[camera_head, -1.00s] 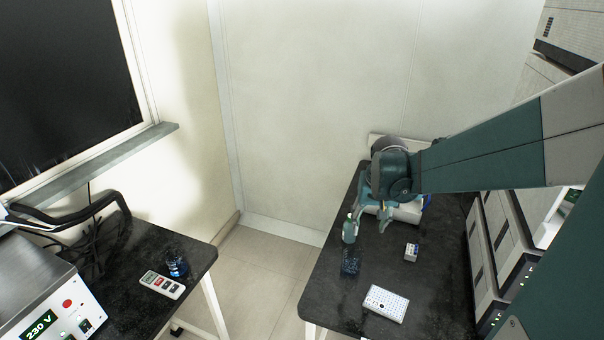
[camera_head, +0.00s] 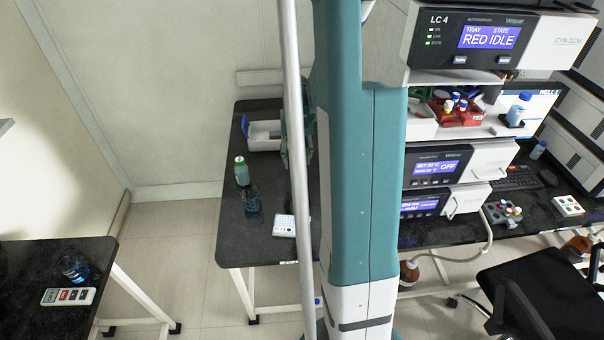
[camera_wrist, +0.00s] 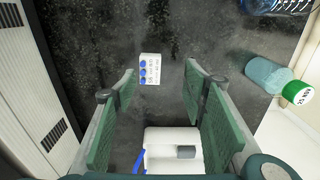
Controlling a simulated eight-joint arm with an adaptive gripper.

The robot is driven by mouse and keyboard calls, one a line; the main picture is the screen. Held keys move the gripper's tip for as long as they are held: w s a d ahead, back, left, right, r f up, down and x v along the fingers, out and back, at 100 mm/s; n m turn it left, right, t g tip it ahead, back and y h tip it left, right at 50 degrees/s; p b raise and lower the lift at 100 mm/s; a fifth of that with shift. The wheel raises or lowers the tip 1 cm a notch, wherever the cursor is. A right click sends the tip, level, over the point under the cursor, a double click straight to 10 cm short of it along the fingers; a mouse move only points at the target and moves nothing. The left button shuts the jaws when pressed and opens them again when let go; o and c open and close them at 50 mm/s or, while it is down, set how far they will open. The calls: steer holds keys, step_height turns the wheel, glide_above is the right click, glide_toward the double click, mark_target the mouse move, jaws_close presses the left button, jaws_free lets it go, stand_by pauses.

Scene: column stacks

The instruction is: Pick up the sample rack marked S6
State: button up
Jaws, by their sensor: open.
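In the wrist view, a small white rack (camera_wrist: 150,69) with several blue caps along one side lies on the black bench. Its printed marking is too small to read, so I cannot tell whether it says S6. My gripper (camera_wrist: 160,84) is open, with its green finger pads on either side of the view and the small rack beyond and between the tips. Nothing is held. In the head view, my gripper (camera_head: 297,140) is partly hidden behind my arm, over the left bench. The small rack is not visible there.
A white tray (camera_head: 262,144), a green-capped bottle (camera_head: 242,172), a blue glass vessel (camera_head: 251,201) and a white well plate (camera_head: 284,226) stand on this bench. Right of my arm, red racks (camera_head: 462,116) with vials sit on an instrument.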

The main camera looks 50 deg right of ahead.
mark_target(302, 174)
steer(key=shift+s+d+f, duration=0.2)
steer(key=shift+d+f, duration=0.2)
steer(key=shift+d, duration=0.1)
steer(key=shift+s+d+f, duration=0.2)
steer(key=shift+d+f, duration=0.15)
steer(key=shift+d, duration=0.1)
steer(key=shift+f, duration=1.3)
steer(key=shift+f+b, duration=0.8)
steer(key=shift+f, duration=1.8)
steer(key=c, duration=1)
